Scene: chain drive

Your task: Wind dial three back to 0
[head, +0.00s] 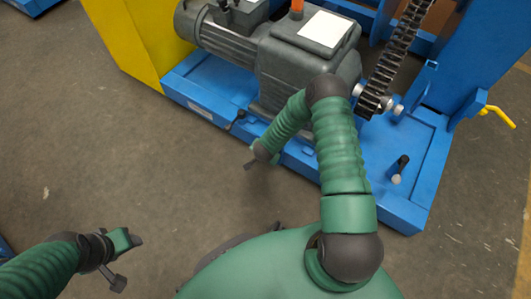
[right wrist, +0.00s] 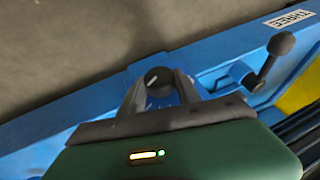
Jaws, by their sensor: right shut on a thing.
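Dial three (right wrist: 158,80) shows in the right wrist view as a round black knob with a short white mark, on the blue frame. The mark points to the lower left of the picture. My right gripper (right wrist: 160,88) has one finger on each side of the knob and is shut on it. Numbers around the dial are not readable. In the head view my right gripper (head: 250,165) is at the near edge of the blue base, and the dial is hidden there. My left gripper (head: 138,241) hangs over bare floor at lower left; its jaw gap is unclear.
A dark lever (right wrist: 270,62) with a round knob stands right of the dial, near a THREE label (right wrist: 290,19). A grey motor (head: 310,55) and a chain (head: 395,60) are on the blue base (head: 405,205). Another black lever (head: 401,165) stands at right. The floor is clear.

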